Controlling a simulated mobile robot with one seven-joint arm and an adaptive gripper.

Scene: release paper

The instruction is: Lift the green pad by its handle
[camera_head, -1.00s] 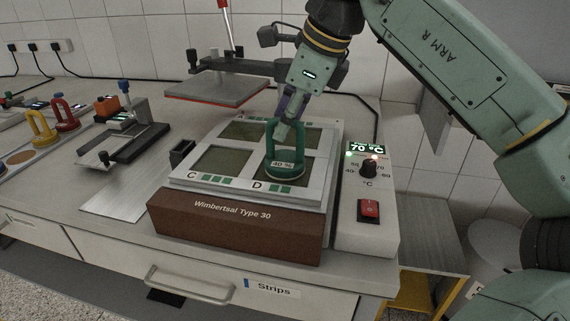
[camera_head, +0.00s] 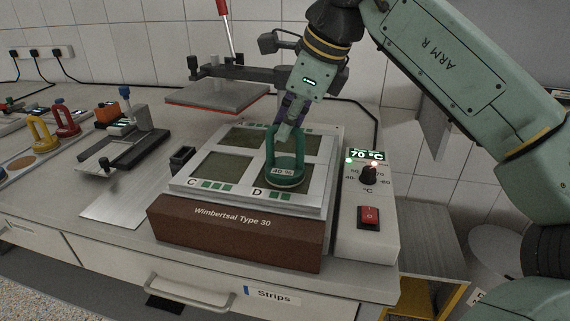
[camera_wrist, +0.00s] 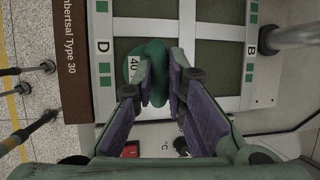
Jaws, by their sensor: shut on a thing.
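The green pad (camera_head: 286,178) is a round disc with an upright loop handle and a "40 %" label. It sits on the lower right window, marked D, of the brown-fronted "Wimbertsal Type 30" plate unit (camera_head: 232,224); I see no gap under it. My gripper (camera_head: 285,133) comes down from above and is shut on the upper part of the handle. In the wrist view the green pad (camera_wrist: 134,66) lies beyond the fingertips, and my gripper (camera_wrist: 162,72) has its purple-lined fingers at either side of the handle, partly hiding it.
A white control box (camera_head: 369,214) with a knob, a red switch and a "70 °C" display stands right of the unit. A press with a grey plate (camera_head: 217,95) stands behind. Red (camera_head: 66,120) and yellow (camera_head: 42,131) handled pads and a black clamp device (camera_head: 125,148) are at left.

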